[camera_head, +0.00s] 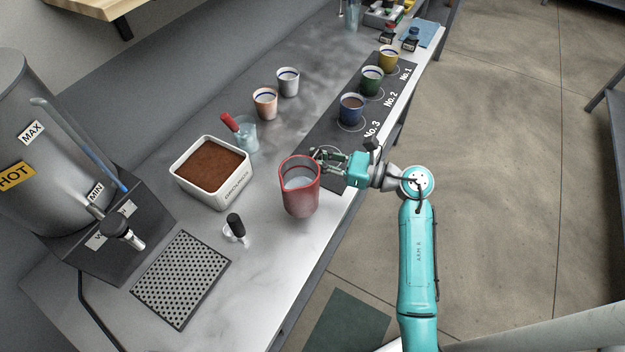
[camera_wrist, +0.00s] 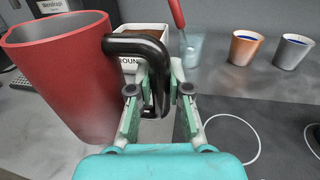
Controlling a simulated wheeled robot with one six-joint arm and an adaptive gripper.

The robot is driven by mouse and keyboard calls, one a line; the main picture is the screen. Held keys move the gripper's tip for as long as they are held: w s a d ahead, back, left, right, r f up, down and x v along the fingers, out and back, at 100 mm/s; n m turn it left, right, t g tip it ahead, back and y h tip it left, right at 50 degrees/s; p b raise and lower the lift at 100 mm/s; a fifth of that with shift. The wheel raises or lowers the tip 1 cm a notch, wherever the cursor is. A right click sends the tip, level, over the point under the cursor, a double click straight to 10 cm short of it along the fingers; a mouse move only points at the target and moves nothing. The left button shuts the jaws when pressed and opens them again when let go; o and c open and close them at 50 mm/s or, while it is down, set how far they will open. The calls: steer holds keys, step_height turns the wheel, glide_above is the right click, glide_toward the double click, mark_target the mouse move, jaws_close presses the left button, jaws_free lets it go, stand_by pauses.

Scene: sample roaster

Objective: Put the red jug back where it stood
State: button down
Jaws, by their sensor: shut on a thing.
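The red jug (camera_head: 300,199) is in the middle of the head view, over the front part of the counter. It looks upright, with a pale grey inside. In the wrist view the jug (camera_wrist: 70,85) fills the left side, and its black handle (camera_wrist: 142,46) points toward me. My gripper (camera_head: 328,160) is shut on that handle, with a finger on each side of it in the wrist view (camera_wrist: 157,100). I cannot tell whether the jug's base touches the counter. The perforated drip grid (camera_head: 181,279) lies bare on the counter, lower left of the jug.
A white box of brown grounds (camera_head: 222,198), a glass beaker with a red-handled tool (camera_head: 246,139) and a small black-handled item (camera_head: 236,228) stand near the jug. A dark mat (camera_head: 325,130) holds blue, green and yellow cups. The hot-water urn (camera_head: 40,150) stands left.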

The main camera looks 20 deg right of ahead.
steer(key=shift+f, duration=2.5)
steer(key=shift+f, duration=0.15)
steer(key=c, duration=1.1)
jaws_free()
